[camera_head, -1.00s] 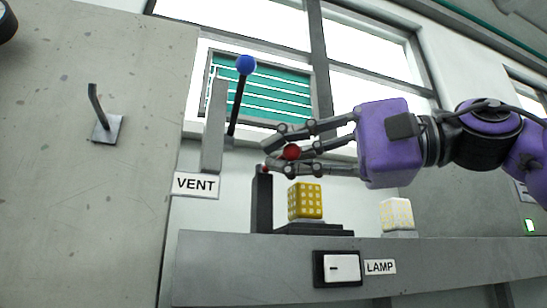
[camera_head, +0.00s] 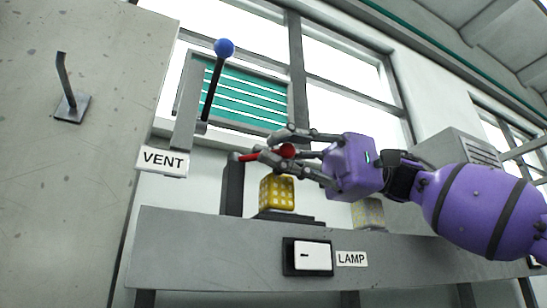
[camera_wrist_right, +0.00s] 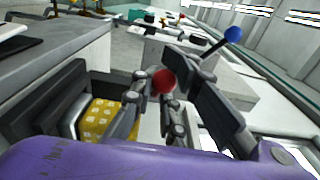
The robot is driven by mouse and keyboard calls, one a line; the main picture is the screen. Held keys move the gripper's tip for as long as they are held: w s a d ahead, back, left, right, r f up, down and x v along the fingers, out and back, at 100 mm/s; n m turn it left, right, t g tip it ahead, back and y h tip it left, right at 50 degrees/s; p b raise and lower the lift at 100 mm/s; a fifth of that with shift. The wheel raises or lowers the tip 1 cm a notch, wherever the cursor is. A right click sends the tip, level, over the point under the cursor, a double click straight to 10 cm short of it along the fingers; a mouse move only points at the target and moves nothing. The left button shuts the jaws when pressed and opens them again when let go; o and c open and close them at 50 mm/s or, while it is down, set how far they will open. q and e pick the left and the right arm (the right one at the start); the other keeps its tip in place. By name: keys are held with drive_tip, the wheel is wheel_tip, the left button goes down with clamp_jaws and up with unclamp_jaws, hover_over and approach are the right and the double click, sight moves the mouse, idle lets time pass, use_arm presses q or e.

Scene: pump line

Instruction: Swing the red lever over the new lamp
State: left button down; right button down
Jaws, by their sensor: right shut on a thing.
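The red lever's round knob (camera_head: 287,151) sits between the fingers of my right gripper (camera_head: 284,152), which is shut on it. A short red part of the lever (camera_head: 246,157) shows left of the fingers, at the top of a dark post (camera_head: 232,188). The yellow dotted lamp (camera_head: 277,193) stands on a dark base just below the knob and fingers. In the right wrist view the red knob (camera_wrist_right: 164,81) is between the fingers, with the yellow lamp (camera_wrist_right: 97,122) to the lower left. My left gripper is not in view.
A blue-knobbed lever (camera_head: 224,48) rises above the VENT label (camera_head: 163,161). A paler dotted block (camera_head: 368,213) stands on the ledge further right. A white switch (camera_head: 312,256) beside the LAMP label is on the ledge front (camera_head: 200,250). A bent hook (camera_head: 68,95) is on the left panel.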

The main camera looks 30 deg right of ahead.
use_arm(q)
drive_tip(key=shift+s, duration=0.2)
use_arm(e)
drive_tip(key=shift+s+d+r, duration=0.1)
drive_tip(key=shift+d+r, duration=0.05)
drive_tip(key=shift+r, duration=0.2)
drive_tip(key=c, duration=2)
unclamp_jaws()
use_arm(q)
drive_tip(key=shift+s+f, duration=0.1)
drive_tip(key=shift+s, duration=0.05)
use_arm(e)
drive_tip(key=shift+o, duration=0.7)
drive_tip(key=shift+f, duration=0.15)
